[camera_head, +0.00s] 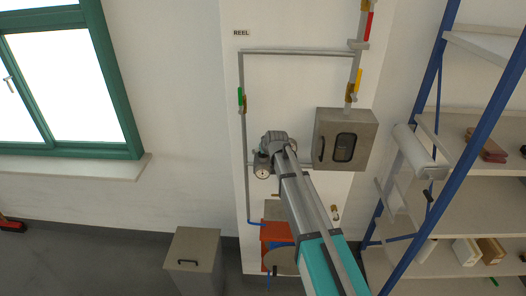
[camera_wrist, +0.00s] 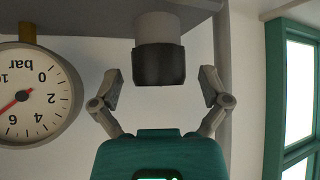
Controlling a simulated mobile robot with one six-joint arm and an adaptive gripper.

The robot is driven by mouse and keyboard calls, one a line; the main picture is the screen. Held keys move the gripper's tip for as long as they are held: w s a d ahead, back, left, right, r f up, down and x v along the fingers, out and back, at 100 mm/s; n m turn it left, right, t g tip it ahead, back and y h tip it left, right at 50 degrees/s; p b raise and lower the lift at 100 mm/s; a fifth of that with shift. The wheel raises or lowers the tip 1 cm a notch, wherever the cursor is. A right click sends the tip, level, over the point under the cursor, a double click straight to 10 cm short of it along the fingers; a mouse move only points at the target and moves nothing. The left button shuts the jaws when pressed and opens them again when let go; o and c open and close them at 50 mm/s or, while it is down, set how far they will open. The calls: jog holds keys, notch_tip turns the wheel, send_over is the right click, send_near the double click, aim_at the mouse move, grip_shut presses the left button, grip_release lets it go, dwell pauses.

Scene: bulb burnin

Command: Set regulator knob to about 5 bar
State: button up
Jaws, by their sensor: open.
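The regulator knob (camera_wrist: 160,65) is a dark cylinder below a light grey body in the wrist view. My gripper (camera_wrist: 160,84) is open, with one finger on each side of the knob's lower end and visible gaps to both. The round white pressure gauge (camera_wrist: 50,90) is left of it, upside down and cut by the frame edge. Its red needle points between 6 and 8 bar, near 7.
A grey cabinet (camera_head: 345,139) is mounted right of my gripper. Pipes carry a green-handled valve (camera_head: 241,98) at left and yellow and red handles at upper right. An orange box (camera_head: 276,233) is below, a grey bin (camera_head: 194,252) at lower left, blue-framed shelves (camera_head: 480,205) at right.

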jog(key=shift+n+g+y, duration=0.3)
jog(key=shift+n+y, duration=0.2)
jog(key=shift+n, duration=0.2)
jog(key=shift+w+n+g+y, duration=0.1)
jog(key=shift+n+g+y, duration=0.6)
jog(key=shift+n, duration=0.55)
jog(key=shift+n+g+y, duration=0.6)
jog(key=shift+n+y, duration=0.1)
jog(key=shift+n, duration=0.55)
jog(key=shift+d+r, duration=0.1)
jog(key=shift+r, duration=0.05)
jog(key=p+v, duration=1)
jog(key=v, duration=0.4)
jog(key=s+d+f+m+g+h+b, duration=0.1)
jog(key=s+d+f+m+h+b, duration=0.1)
jog(key=s+d+f+b, duration=0.3)
jog(key=s+d+f+m+g+h+b, duration=0.2)
jog(key=s+d+f+m+b, duration=0.2)
jog(key=s+f+b, duration=0.6)
jog(key=shift+s+d+f+h, duration=0.3)
jog(key=shift+s+d+f, duration=0.55)
jog(key=shift+f, duration=1.45)
jog(key=shift+s+a, duration=0.2)
